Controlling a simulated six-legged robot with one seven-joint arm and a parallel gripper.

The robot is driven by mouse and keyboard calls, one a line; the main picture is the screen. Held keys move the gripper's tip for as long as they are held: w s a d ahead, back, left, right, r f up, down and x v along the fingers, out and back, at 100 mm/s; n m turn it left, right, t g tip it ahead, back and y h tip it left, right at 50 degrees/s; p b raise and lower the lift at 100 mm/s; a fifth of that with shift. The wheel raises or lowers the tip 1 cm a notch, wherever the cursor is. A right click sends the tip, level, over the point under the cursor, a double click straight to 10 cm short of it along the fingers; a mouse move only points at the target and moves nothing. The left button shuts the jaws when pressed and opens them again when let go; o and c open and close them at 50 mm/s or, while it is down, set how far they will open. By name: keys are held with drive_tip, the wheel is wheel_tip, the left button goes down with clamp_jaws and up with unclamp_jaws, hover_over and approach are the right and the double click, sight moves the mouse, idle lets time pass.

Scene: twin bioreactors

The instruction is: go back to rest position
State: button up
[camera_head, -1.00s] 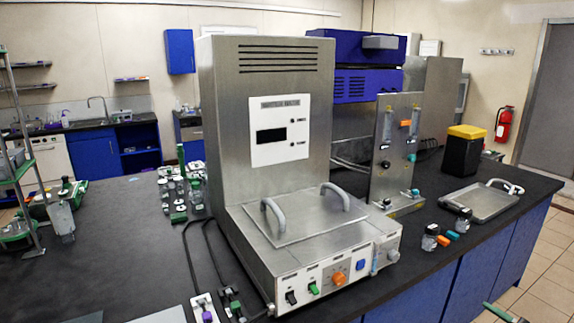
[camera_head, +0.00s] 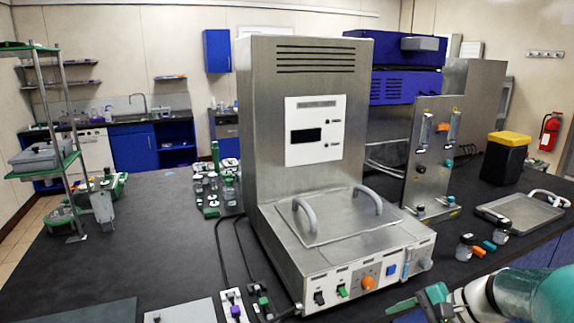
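My gripper (camera_head: 418,304) shows at the bottom right, with green and dark parts. It is in front of the right front corner of the steel bioreactor (camera_head: 305,100), and the teal and white arm behind it runs off the right edge. The picture's bottom edge cuts off part of the gripper, so I cannot tell whether its fingers are open or shut. I see nothing clearly held in it. The bioreactor stands upright on the black bench (camera_head: 130,245), with two grey handles on its lid and a row of knobs and switches along its front.
Right of the bioreactor stand a steel panel (camera_head: 432,150), small jars (camera_head: 465,247), a metal tray (camera_head: 520,212) and a black bin with a yellow lid (camera_head: 505,158). A green-shelved rack (camera_head: 62,130) is at the left. The bench's middle left is clear.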

drive_tip(key=s+a+r+n+h, duration=0.3)
drive_tip(key=s+a+n+h, duration=0.1)
drive_tip(key=s+a+n, duration=0.1)
drive_tip(key=s+a+r+n+t+h, duration=0.1)
drive_tip(key=s+a+r+n+h, duration=0.2)
drive_tip(key=s+a+n+h, duration=0.1)
drive_tip(key=s+a+n, duration=0.1)
drive_tip(key=s+n, duration=0.1)
drive_tip(key=s, duration=0.1)
drive_tip(key=shift+a+n, duration=0.3)
drive_tip(key=shift+n, duration=0.1)
